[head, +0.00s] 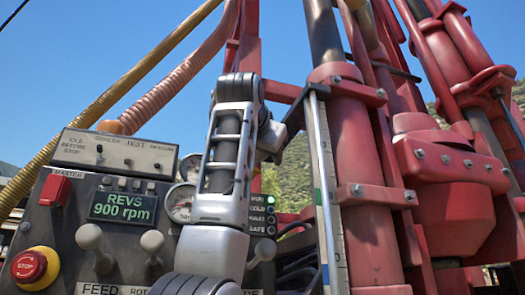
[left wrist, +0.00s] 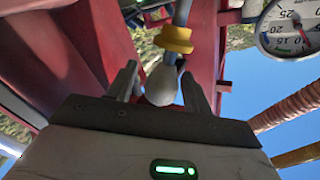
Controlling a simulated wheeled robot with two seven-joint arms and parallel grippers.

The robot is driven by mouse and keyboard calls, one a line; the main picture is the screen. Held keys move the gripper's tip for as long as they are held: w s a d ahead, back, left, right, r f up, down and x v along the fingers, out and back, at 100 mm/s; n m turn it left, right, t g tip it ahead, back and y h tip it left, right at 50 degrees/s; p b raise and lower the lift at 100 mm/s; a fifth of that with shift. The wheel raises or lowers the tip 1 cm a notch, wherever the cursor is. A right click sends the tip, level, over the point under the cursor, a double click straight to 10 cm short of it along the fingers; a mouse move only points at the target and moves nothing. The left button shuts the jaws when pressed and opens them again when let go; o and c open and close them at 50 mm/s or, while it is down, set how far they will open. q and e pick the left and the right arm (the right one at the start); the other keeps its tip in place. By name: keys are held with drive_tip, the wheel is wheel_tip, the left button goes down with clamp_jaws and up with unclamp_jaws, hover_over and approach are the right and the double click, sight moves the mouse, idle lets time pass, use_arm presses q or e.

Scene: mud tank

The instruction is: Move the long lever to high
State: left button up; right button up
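In the left wrist view, a lever with a pale grey rounded knob (left wrist: 162,86), a yellow collar (left wrist: 174,39) and a grey rod stands between the fingers of my left gripper (left wrist: 160,76). The fingers are apart, one on each side of the knob, and a gap shows beside it. I cannot tell whether either finger touches it. In the head view my left gripper (head: 268,137) is up beyond my forearm, mostly turned away. My arm hides this lever there, so its setting cannot be read. My right gripper is not in view.
The control panel (head: 60,210) holds short levers (head: 90,237), a red stop button (head: 29,266), a display (head: 123,207) reading 900 rpm, and gauges. A red mast (head: 360,200) and a vertical scale strip (head: 325,190) stand close right of my arm. Hoses (head: 180,75) cross upper left.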

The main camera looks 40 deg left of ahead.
use_arm(q)
drive_tip(key=shift+s, duration=0.1)
drive_tip(key=shift+s+d, duration=0.2)
drive_tip(key=shift+s, duration=0.1)
drive_tip(key=b+v, duration=0.4)
drive_tip(key=v, duration=1.1)
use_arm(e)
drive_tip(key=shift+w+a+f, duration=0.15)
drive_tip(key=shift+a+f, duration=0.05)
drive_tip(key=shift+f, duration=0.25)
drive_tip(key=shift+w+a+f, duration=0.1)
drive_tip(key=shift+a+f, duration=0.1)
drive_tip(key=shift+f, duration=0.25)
use_arm(q)
drive_tip(key=shift+d, duration=0.1)
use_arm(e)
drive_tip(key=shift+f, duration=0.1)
